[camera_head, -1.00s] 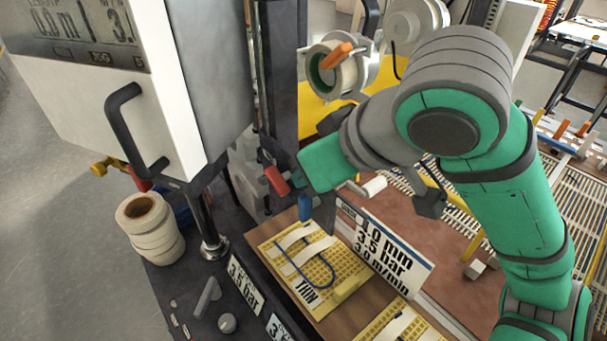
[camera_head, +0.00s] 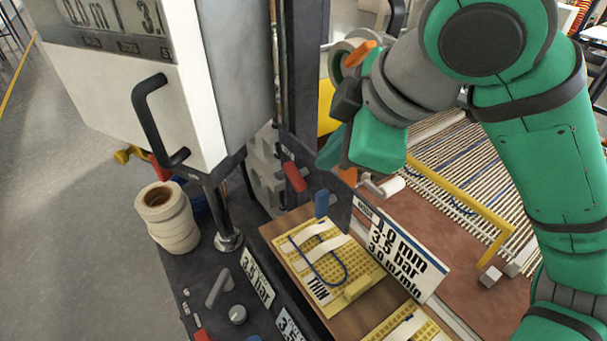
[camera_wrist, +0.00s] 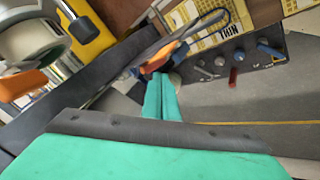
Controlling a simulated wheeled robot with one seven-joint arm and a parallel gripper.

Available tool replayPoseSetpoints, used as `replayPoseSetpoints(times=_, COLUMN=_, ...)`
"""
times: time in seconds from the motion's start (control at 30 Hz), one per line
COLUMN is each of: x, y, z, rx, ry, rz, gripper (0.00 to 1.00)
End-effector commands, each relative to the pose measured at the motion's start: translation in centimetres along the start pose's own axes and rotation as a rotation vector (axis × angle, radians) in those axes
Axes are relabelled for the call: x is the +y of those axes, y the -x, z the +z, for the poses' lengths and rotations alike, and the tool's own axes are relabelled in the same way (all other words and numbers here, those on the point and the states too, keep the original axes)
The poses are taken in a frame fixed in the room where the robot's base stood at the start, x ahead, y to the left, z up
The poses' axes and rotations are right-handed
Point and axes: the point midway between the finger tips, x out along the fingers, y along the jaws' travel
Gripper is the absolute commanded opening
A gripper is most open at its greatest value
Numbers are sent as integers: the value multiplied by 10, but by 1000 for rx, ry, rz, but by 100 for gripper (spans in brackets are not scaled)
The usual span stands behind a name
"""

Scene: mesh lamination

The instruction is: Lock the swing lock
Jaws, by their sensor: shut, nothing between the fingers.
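My gripper (camera_head: 330,153) is green and shut, with nothing between its fingers. In the wrist view its two fingers (camera_wrist: 161,84) lie together, with the tips close to an orange, red and blue cluster of handles (camera_wrist: 160,60). In the head view a red handle (camera_head: 294,176) is just left of the gripper, and a blue handle (camera_head: 322,203) is below it. An orange lever (camera_head: 358,53) sits on the roll holder above. I cannot tell for sure which of these is the swing lock, or whether my fingers touch any handle.
A white cabinet (camera_head: 190,110) with a black handle stands at the left. Tape rolls (camera_head: 167,218) stand below it.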

Motion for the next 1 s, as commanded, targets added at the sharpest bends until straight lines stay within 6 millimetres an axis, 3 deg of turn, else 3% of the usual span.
replayPoseSetpoints(times=0.3, x=7, y=21, z=-11, rx=-30, ry=495, rz=-56, gripper=0)
replayPoseSetpoints(times=0.5, x=8, y=30, z=-14, rx=-35, ry=688, rz=-81, gripper=0)
replayPoseSetpoints(times=1.0, x=9, y=32, z=-15, rx=-36, ry=748, rz=-89, gripper=0)
